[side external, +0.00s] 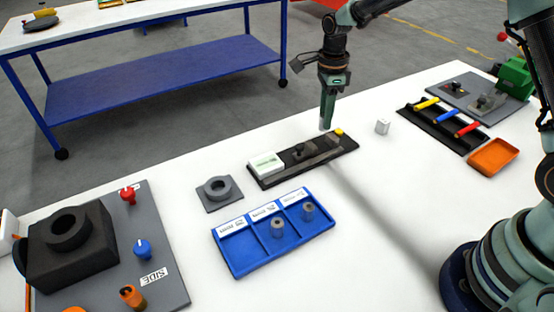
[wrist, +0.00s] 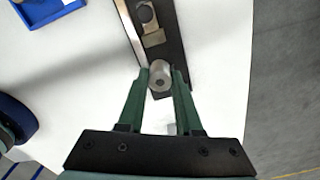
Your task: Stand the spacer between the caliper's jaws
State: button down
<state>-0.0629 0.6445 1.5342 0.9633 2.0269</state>
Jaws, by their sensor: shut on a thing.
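My gripper (wrist: 160,72) is shut on a grey cylindrical spacer (wrist: 160,78), whose end with a dark central hole faces the wrist camera. In the side view my gripper (side external: 326,126) points down near the right end of the caliper (side external: 275,178), and I cannot make out the spacer there. The caliper is a long dark base with a white labelled box at its left end, dark and grey jaw parts in the middle and a yellow piece at the right. In the wrist view the caliper (wrist: 175,55) runs behind the spacer. I cannot tell whether they touch.
A blue tray (side external: 232,262) holds two more grey spacers in its middle and right compartments; its left one is empty. A grey ring block (side external: 218,190) and a small white cube (side external: 382,127) stand near the caliper. An orange tray (side external: 493,155) lies right.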

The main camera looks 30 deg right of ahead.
jog(key=shift+f, duration=3.05)
jog(key=shift+f, duration=0.1)
jog(key=c, duration=0.6)
grip_release()
